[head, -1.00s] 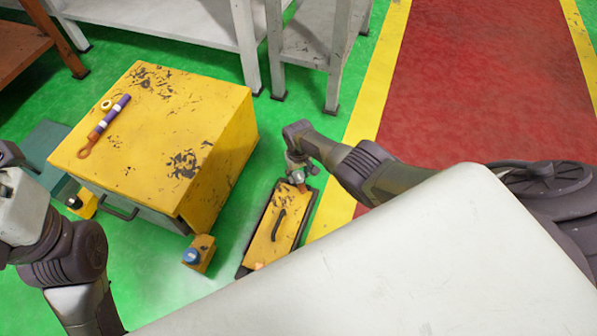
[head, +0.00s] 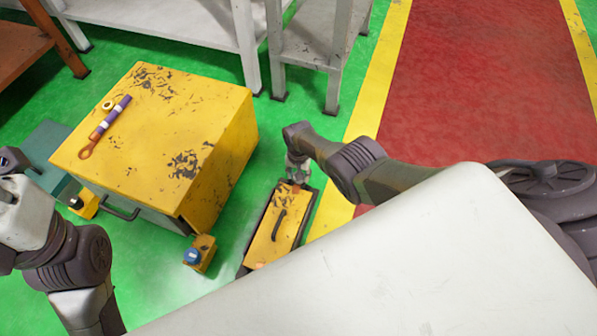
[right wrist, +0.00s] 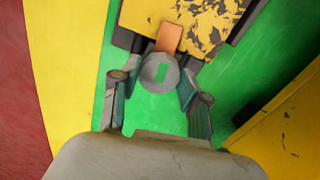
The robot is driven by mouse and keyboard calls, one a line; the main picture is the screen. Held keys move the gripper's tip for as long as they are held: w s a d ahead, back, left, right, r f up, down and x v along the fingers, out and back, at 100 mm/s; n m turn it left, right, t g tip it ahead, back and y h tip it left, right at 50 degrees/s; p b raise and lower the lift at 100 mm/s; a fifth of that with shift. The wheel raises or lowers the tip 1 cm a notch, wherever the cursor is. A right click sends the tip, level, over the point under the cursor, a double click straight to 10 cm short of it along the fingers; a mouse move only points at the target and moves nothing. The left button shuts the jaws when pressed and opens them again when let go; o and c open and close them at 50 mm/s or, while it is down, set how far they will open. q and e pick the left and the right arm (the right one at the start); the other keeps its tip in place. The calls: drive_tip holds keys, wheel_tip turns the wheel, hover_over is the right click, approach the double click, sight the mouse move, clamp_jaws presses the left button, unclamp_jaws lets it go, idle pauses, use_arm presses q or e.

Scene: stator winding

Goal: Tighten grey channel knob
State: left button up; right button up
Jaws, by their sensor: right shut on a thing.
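A round grey knob (right wrist: 151,76) sits between the fingers of my right gripper (right wrist: 163,80) in the right wrist view, beside an orange-brown piece (right wrist: 168,38) at the end of a worn yellow case. My right gripper is shut on this knob. In the head view my right gripper (head: 297,170) is low at the far end of the yellow case (head: 268,240), and the knob is too hidden there to make out. My left arm shows at the left edge, but its fingers are out of view.
A large yellow cabinet (head: 150,135) stands left of the case, with a purple-and-orange tool (head: 105,127) and a tape roll (head: 108,105) on top. A small yellow block with a blue knob (head: 200,252) stands between them. Grey tables (head: 305,45) are behind.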

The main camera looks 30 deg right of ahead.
drive_tip(key=shift+w+d+r, duration=0.1)
drive_tip(key=shift+w+r, duration=0.05)
drive_tip(key=shift+r, duration=0.05)
drive_tip(key=o, duration=1)
drive_tip(key=shift+r, duration=0.1)
drive_tip(key=shift+o, duration=0.6)
wheel_tip(320, 180, up, 12)
